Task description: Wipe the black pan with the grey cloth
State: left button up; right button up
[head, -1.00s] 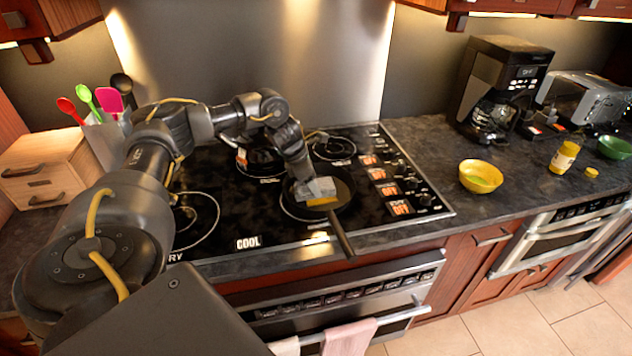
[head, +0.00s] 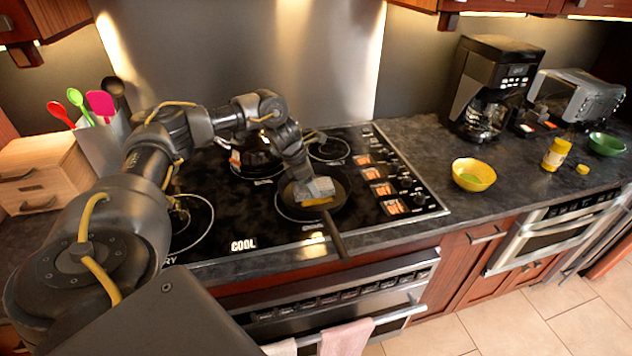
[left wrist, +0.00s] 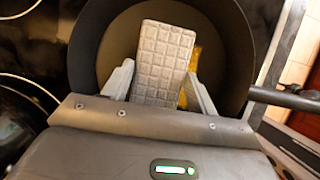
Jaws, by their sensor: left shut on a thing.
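The black pan (head: 338,203) sits on the front right burner of the stovetop, its handle pointing toward the front edge. The grey cloth (head: 313,187), a quilted block-like pad, is in the pan. In the left wrist view, the cloth (left wrist: 162,62) stands between the fingers of my left gripper (left wrist: 158,85), which is shut on it. The left gripper (head: 312,188) reaches down into the pan from above in the head view. A yellow patch (left wrist: 190,75) shows beside the cloth inside the pan. My right gripper is not in view.
A kettle-like pot (head: 256,158) stands on the burner behind the pan. A yellow bowl (head: 473,174), a yellow jar (head: 557,154), a green bowl (head: 606,144) and a coffee maker (head: 490,90) stand on the right counter. Utensils in a holder (head: 104,140) are at the left.

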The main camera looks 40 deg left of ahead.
aim_at(321, 190)
pick_arm(q)
jog(key=shift+s+a, duration=0.45)
jog(key=shift+s, duration=0.15)
jog(key=shift+d, duration=0.1)
jog(key=shift+w+d, duration=0.8)
jog(key=shift+w, duration=0.35)
jog(key=shift+r, duration=0.25)
jog(key=shift+s+d+r+p, duration=0.1)
jog(key=shift+s+d+p, duration=0.2)
jog(key=shift+p, duration=0.2)
jog(key=shift+s+d, duration=0.5)
jog(key=shift+d, duration=0.3)
